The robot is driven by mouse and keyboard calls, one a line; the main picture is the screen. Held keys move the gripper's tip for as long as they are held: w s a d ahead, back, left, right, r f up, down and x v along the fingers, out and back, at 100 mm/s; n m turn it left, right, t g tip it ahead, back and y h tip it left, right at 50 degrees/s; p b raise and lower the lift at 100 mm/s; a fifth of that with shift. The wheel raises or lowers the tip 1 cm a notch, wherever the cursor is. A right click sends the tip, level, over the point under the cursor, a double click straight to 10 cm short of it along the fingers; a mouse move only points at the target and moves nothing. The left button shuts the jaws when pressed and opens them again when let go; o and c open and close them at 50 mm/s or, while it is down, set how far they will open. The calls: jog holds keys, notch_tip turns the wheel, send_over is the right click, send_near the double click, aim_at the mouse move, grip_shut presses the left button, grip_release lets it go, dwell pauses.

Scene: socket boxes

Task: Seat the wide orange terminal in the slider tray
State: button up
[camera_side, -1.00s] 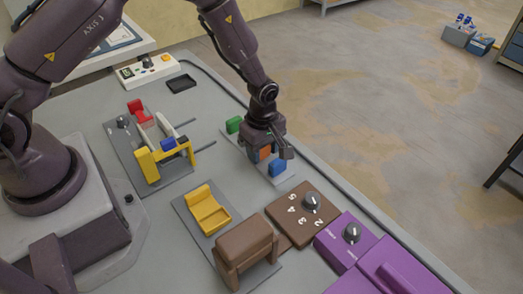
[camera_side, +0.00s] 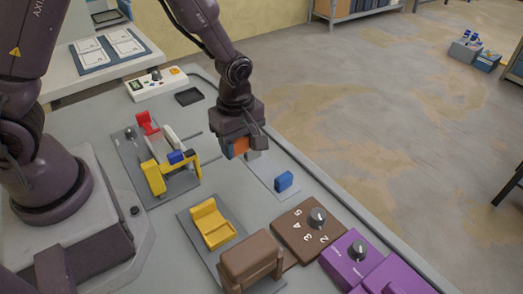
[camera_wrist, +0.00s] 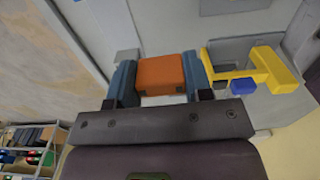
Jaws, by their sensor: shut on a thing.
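The wide orange terminal (camera_side: 240,147) is a block held between the jaws of my gripper (camera_side: 237,150), above the bench. The wrist view shows the orange terminal (camera_wrist: 161,74) between the two blue-grey fingers (camera_wrist: 160,82), with a finger on each side. In the side view, a fixture with a yellow frame (camera_side: 155,178), a red piece (camera_side: 147,122), a pale piece and a blue block (camera_side: 176,157) sits left of my gripper on a grey plate with thin rods. I cannot tell for sure which part is the slider tray.
A blue block (camera_side: 284,181) stands on a light strip right of my gripper. A yellow seat-shaped holder (camera_side: 212,225), a brown cover (camera_side: 250,258), a brown dial box (camera_side: 308,230) and a purple box (camera_side: 347,258) stand nearer. A black tray (camera_side: 189,97) lies behind.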

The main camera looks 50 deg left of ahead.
aim_at(218, 234)
jog(key=s+r, duration=0.3)
jog(key=s, duration=0.3)
jog(key=s+d+f+m, duration=0.1)
jog(key=m, duration=0.3)
jog(key=s+d+f+m, duration=0.1)
jog(key=s+f+m, duration=0.1)
jog(key=m, duration=0.2)
jog(key=s+d+f+m, duration=0.1)
jog(key=m, duration=0.3)
jog(key=shift+s+f, duration=0.2)
jog(key=shift+f, duration=0.1)
jog(key=d+m, duration=0.1)
jog(key=m, duration=0.3)
jog(key=d+f+m, duration=0.1)
jog(key=m, duration=0.4)
jog(key=s+d+m, duration=0.1)
jog(key=d+m, duration=0.1)
jog(key=m, duration=0.3)
jog(key=shift+f, duration=0.15)
jog(key=m, duration=0.1)
jog(key=d+m, duration=0.1)
jog(key=m, duration=0.3)
jog(key=shift+s+d, duration=0.1)
jog(key=shift+d, duration=0.15)
jog(key=m, duration=0.5)
jog(key=shift+w+d, duration=0.2)
jog(key=shift+f, duration=2.8)
jog(key=shift+f, duration=0.1)
